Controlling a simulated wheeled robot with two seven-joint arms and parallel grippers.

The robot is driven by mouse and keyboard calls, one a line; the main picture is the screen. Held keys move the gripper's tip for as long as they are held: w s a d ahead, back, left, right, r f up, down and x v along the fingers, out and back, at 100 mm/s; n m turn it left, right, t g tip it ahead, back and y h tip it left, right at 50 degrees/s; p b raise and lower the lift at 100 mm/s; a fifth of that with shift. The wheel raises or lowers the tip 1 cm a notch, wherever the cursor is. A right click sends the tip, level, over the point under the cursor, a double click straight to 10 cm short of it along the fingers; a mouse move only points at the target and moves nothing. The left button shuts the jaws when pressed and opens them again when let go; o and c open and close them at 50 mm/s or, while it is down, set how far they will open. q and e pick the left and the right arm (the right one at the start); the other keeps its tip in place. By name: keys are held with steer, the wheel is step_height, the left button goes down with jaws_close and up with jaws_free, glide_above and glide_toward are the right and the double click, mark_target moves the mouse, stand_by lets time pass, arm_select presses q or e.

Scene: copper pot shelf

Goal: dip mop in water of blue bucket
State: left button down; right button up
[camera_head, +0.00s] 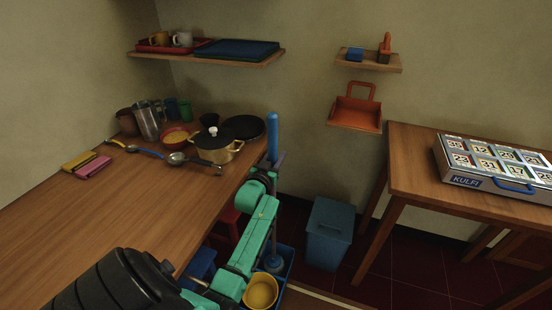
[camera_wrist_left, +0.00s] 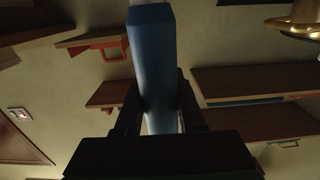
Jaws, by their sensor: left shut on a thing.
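The mop has a blue handle (camera_head: 272,137) that stands upright at the right end of the wooden counter. In the left wrist view the handle (camera_wrist_left: 152,60) runs between the two dark fingers. My left gripper (camera_wrist_left: 158,105) is shut on it; in the head view my green left arm reaches up to the handle, and the gripper (camera_head: 277,163) is partly hidden. Low down, a blue rounded piece, seemingly the mop head (camera_head: 274,263), shows inside an open blue container (camera_head: 289,262), likely the bucket. My arm partly covers it, and I cannot tell any water. My right gripper is not in view.
A yellow round vessel (camera_head: 261,291) is at the container's front. A closed blue bin (camera_head: 328,234) stands on the red floor to the right. The counter (camera_head: 110,215) holds a pot (camera_head: 218,150), pan and ladles. A table (camera_head: 410,165) with a case is at right.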

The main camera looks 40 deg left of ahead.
mark_target(275, 113)
arm_select(q)
step_height(275, 113, up, 2)
steer(key=shift+r+p, duration=0.1)
steer(key=shift+p, duration=0.4)
steer(key=shift+r+p, duration=0.5)
steer(key=shift+r, duration=0.1)
step_height(275, 113, up, 3)
steer(key=shift+f+p, duration=0.1)
steer(key=shift+p, duration=0.9)
step_height(275, 113, up, 7)
steer(key=p, duration=0.5)
steer(key=shift+r+p, duration=1.9)
steer(key=shift+p, duration=0.05)
steer(key=shift+f, duration=0.1)
